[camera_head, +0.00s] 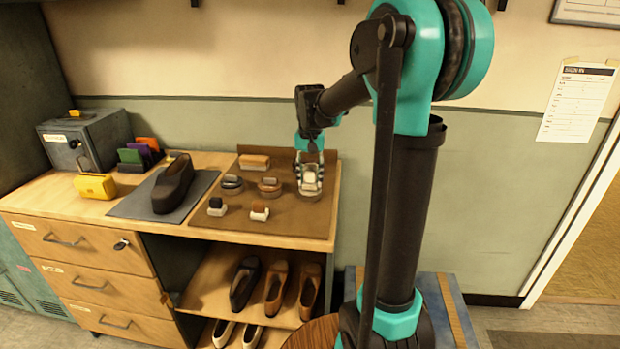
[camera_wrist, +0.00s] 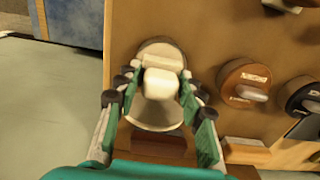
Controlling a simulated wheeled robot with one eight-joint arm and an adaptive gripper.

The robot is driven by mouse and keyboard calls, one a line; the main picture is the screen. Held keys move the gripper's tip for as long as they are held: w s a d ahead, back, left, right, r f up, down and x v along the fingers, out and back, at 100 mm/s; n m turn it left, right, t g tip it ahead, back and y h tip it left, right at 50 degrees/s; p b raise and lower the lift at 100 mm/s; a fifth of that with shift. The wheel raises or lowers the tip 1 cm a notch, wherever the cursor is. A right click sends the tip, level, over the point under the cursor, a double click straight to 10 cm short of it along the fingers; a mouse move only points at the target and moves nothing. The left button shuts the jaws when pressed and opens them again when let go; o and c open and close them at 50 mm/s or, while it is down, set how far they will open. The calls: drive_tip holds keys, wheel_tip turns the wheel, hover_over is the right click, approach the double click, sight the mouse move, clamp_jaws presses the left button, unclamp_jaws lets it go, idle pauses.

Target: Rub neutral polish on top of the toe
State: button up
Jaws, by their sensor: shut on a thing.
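My gripper (camera_head: 310,172) is at the right end of the worktop, shut on a small white applicator (camera_wrist: 162,84), which sits between the fingertips. The pale, labelled neutral polish tin (camera_wrist: 158,50) is right at the applicator, partly hidden by it and the fingers. I cannot tell whether the applicator touches the polish. The dark brown shoe (camera_head: 173,184) stands on a grey mat (camera_head: 128,207) to the left, away from my gripper, its toe toward the front.
A brown tin (camera_head: 270,186) and a black tin (camera_head: 232,184) stand left of my gripper. Two applicators, dark-topped (camera_head: 217,206) and brown-topped (camera_head: 260,210), stand in front. A brush (camera_head: 254,161) lies behind.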

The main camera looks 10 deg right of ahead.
sight(310, 173)
drive_tip(key=shift+f, duration=0.6)
idle(1.3)
drive_tip(key=shift+r, duration=0.15)
drive_tip(key=shift+r, duration=3.4)
